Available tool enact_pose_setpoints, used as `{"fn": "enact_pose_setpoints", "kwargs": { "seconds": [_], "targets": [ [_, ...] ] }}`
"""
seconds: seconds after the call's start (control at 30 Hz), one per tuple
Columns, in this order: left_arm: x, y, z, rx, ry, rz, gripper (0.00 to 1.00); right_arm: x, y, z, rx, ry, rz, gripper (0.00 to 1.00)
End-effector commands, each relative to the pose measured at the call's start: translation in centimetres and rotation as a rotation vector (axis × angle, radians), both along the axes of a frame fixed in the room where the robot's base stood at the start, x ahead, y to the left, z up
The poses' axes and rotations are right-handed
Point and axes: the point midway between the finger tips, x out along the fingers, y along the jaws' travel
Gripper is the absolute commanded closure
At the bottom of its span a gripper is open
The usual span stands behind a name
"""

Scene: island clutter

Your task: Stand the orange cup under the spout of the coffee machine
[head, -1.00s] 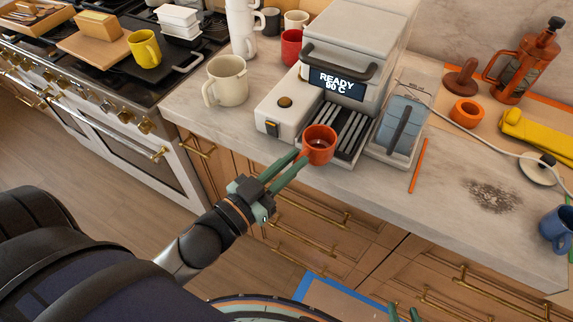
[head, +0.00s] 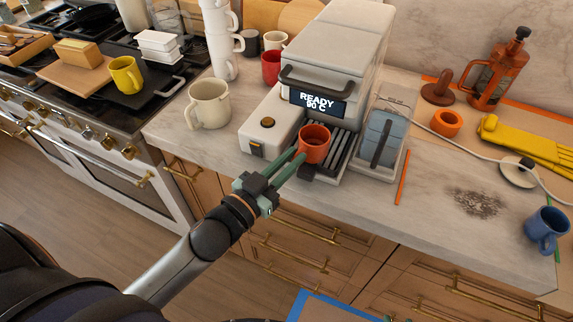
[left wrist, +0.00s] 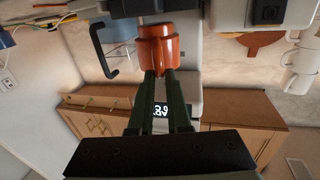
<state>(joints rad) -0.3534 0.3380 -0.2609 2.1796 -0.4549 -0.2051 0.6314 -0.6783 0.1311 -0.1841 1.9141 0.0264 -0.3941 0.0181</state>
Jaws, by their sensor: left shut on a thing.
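The orange cup (head: 313,146) is upright over the slatted drip tray (head: 338,160) of the coffee machine (head: 338,58). I cannot tell whether its base touches the tray. My left gripper (head: 295,160) is shut on the cup's near side, reaching in from the front left. In the left wrist view the cup (left wrist: 160,48) sits at the ends of the two fingers (left wrist: 162,75). The spout is hidden behind the machine's front, below the READY display (head: 318,101). Only a sliver of my right gripper may show at the bottom edge of the head view.
A cream mug (head: 209,103) stands left of the machine, a red mug (head: 271,67) behind it. A blue-grey water tank (head: 381,138) stands close on the tray's right. An orange stick (head: 402,178), a dark stain and a blue mug (head: 546,230) lie further right.

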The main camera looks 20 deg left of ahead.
Motion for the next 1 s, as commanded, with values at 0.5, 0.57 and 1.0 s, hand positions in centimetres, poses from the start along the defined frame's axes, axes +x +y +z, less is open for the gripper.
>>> {"fn": "enact_pose_setpoints", "kwargs": {
  "seconds": [0.5,0.57,1.0],
  "targets": [
    [3.2,-0.1,0.2,0.002,-0.006,-0.001,1.00,0.0,0.0,0.0,0.000,0.000,0.000,0.50],
    [3.5,-0.1,0.2,0.000,-0.005,-0.001,1.00,0.0,0.0,0.0,0.000,0.000,0.000,0.50],
    [5.7,-0.2,0.2,0.000,-0.004,-0.001,1.00,0.0,0.0,0.0,0.000,0.000,0.000,0.50]
  ]
}}
